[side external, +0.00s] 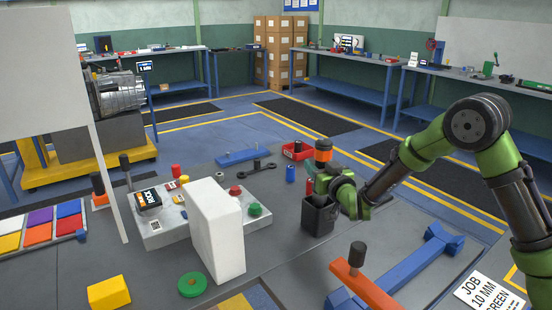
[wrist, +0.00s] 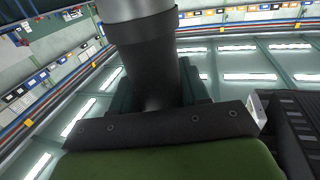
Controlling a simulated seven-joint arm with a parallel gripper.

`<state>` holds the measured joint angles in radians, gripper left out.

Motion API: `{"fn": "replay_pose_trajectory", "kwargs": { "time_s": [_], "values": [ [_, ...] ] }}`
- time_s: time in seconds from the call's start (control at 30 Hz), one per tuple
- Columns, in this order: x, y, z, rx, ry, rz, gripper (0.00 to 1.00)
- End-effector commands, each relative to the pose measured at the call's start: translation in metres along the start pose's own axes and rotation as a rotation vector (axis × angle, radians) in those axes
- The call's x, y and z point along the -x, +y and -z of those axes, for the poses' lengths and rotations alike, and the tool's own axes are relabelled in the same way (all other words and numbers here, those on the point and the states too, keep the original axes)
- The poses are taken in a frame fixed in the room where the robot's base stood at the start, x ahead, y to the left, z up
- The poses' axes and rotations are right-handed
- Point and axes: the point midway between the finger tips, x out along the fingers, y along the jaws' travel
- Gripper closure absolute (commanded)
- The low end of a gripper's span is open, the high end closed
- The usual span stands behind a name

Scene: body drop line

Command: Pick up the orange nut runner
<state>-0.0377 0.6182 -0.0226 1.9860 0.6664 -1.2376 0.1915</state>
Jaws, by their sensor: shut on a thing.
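The orange nut runner (side external: 323,155) shows in the side view as an upright tool with an orange band and a dark top, above the black open bin (side external: 318,216). My gripper (side external: 324,182) is shut around it just over the bin's rim, and the green jaws hide its lower part. Whether its lower end is still inside the bin cannot be told. In the wrist view a dark cylinder (wrist: 150,65) with a grey metal end stands close up at the jaws; it appears to be the held tool.
A white block (side external: 217,230) stands left of the bin, beside a grey button box (side external: 165,232). A blue can (side external: 291,173) and red tray (side external: 297,151) lie behind. An orange bar with a dark-handled post (side external: 365,285) and a blue beam (side external: 405,268) lie in front.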

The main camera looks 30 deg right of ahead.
Motion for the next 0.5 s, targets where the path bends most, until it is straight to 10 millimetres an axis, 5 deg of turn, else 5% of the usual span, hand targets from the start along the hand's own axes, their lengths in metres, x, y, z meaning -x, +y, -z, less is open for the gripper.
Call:
{"fn": "replay_pose_trajectory", "kwargs": {
  "time_s": [0.5],
  "values": [
    [0.000, 0.000, 0.096, 0.000, 0.014, 0.001, 1.00]
  ]
}}
